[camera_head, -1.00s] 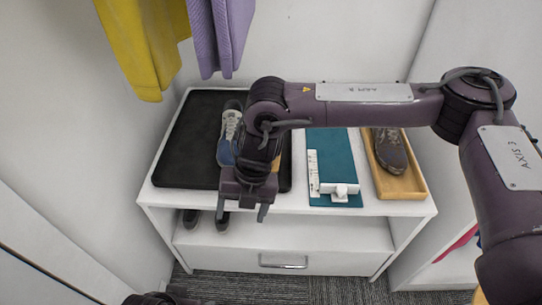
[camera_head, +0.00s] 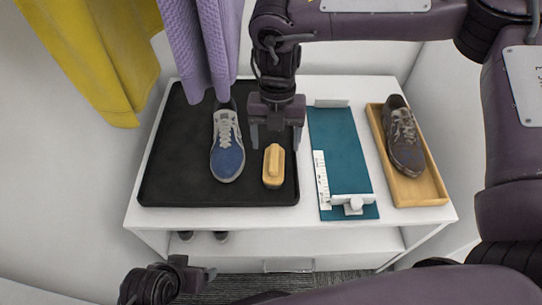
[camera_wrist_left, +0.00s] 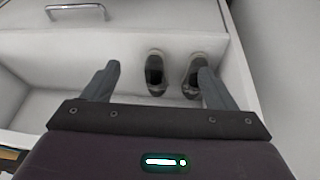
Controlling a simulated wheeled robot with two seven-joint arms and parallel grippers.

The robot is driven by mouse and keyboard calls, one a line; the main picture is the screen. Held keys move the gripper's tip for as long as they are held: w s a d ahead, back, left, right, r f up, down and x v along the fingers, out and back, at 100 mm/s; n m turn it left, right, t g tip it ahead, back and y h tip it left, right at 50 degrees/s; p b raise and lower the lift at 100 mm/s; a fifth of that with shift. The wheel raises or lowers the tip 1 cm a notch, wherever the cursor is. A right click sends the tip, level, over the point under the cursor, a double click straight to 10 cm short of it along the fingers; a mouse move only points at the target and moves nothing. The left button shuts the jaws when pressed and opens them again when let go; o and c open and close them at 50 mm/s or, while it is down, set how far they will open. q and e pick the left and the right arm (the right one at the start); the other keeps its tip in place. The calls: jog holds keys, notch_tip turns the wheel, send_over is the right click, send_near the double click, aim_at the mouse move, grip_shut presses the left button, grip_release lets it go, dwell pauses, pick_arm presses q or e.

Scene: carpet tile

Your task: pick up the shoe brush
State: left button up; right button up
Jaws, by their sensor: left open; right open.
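The shoe brush (camera_head: 273,166) has a wooden body with a raised handle. It lies near the right edge of the black tray (camera_head: 190,190) on the white cabinet top. My right gripper (camera_head: 276,140) is open, fingers pointing down, just behind and above the brush in the head view; I cannot tell its exact height. Nothing is between its fingers. My left gripper (camera_head: 200,276) is low at the front left of the cabinet. In the left wrist view its open, empty fingers (camera_wrist_left: 155,85) face dark shoes (camera_wrist_left: 174,75) on the lower shelf.
A blue shoe (camera_head: 227,150) lies on the tray left of the brush. A teal board with a white measuring device (camera_head: 348,160) and a brown shoe in a wooden tray (camera_head: 432,190) are to the right. Purple (camera_head: 200,45) and yellow (camera_head: 95,60) clothes hang above the left side.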

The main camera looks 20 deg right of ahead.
aim_at(274, 155)
jog(key=f, duration=0.2)
jog(key=f+b, duration=0.1)
jog(key=f, duration=0.3)
jog(key=shift+s+a, duration=0.3)
jog(key=shift+s, duration=0.05)
jog(key=shift+s+f+b, duration=0.1)
jog(key=shift+f+b, duration=0.2)
jog(key=shift+f, duration=0.1)
pick_arm(q)
jog(key=shift+w+d+t+h, duration=0.25)
jog(key=shift+d+t+h, duration=0.3)
jog(key=shift+d, duration=0.55)
jog(key=shift+f, duration=0.1)
pick_arm(e)
jog(key=c, duration=1.1)
